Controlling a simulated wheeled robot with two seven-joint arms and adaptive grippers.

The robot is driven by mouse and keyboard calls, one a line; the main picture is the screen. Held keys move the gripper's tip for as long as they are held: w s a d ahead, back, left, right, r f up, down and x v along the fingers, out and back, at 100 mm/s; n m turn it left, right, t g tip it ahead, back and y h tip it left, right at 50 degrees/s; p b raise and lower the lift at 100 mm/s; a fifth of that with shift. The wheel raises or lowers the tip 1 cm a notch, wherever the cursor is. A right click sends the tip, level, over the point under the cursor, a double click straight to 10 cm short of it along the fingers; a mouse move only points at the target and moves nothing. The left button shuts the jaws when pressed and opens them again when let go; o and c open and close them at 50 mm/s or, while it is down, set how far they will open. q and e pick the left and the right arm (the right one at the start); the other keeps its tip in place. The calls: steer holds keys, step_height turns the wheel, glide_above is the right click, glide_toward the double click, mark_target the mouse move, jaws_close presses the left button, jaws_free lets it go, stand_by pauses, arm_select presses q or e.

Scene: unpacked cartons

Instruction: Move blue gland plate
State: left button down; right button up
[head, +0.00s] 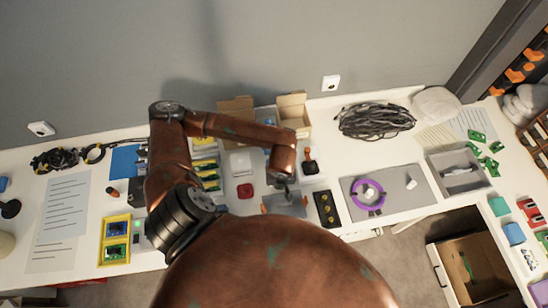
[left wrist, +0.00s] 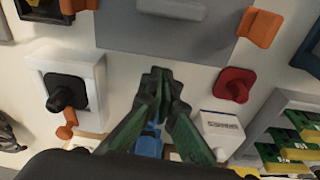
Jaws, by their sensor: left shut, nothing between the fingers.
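My left gripper (head: 288,192) hangs over the bench, just behind a grey plate with orange end blocks. In the left wrist view its dark green fingers (left wrist: 160,80) are together with nothing between them. A blue piece (left wrist: 150,145) shows partly behind the fingers there, and most of it is hidden. In the head view a small blue patch (head: 268,122) shows by the cartons at the back. A flat blue panel (head: 124,161) lies at the left of the bench. I cannot tell which of these is the gland plate. My right gripper is not in view.
The grey plate (left wrist: 195,32) has orange blocks (left wrist: 260,26) at its ends. A red button (head: 245,191) and a black-knobbed white box (left wrist: 68,88) flank the gripper. Open cartons (head: 293,113) stand behind. A grey mat (head: 398,183) with a purple ring (head: 368,196) lies right.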

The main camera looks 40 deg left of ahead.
arm_select(q)
steer(key=shift+a, duration=0.3)
steer(key=w+a+p, duration=0.1)
steer(key=w+a, duration=0.7)
steer(key=shift+w+a+p, duration=0.2)
steer(key=shift+p, duration=0.1)
steer(key=shift+s+d+f, duration=0.1)
steer(key=shift+d+f, duration=0.05)
steer(key=shift+f, duration=0.45)
steer(key=shift+f+b, duration=0.3)
steer(key=shift+b, duration=0.15)
steer(key=shift+s+d, duration=0.5)
steer(key=shift+s, duration=0.05)
